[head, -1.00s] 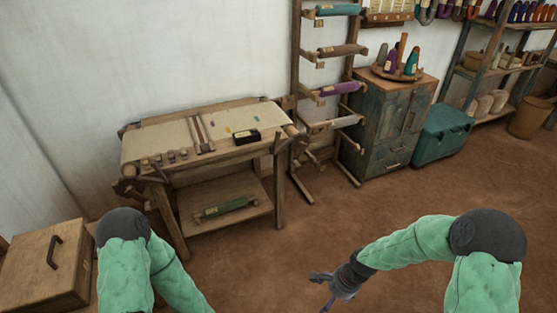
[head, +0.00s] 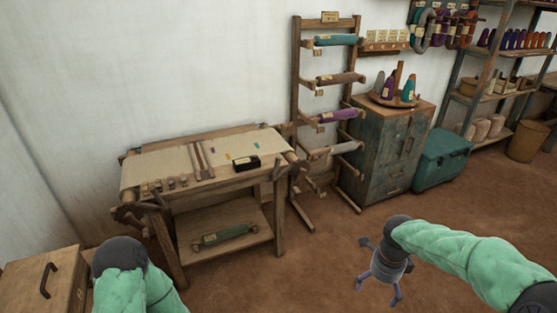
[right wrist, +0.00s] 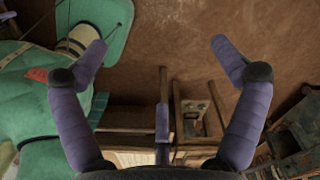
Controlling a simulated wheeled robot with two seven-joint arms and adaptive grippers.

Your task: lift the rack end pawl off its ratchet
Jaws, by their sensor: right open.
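The wooden cloth table (head: 225,185) stands at the wall left of centre in the head view. At its right end, nearest the upright rack (head: 297,100), dark ratchet and pawl parts (head: 293,167) show small; I cannot tell how the pawl sits on its ratchet. Similar dark parts (head: 130,213) show at the left end. My right gripper (head: 380,289) is open and empty over the floor, right of the table and well apart from it. Its spread fingers also show in the right wrist view (right wrist: 160,50). My left gripper is out of view; only my left arm shows.
A black box (head: 246,163) lies on the table's cloth, and a green roll (head: 223,235) on its lower shelf. A cabinet (head: 388,150) and a teal chest (head: 443,158) stand right of the rack. A wooden box (head: 40,287) is at lower left. Floor before the rack is clear.

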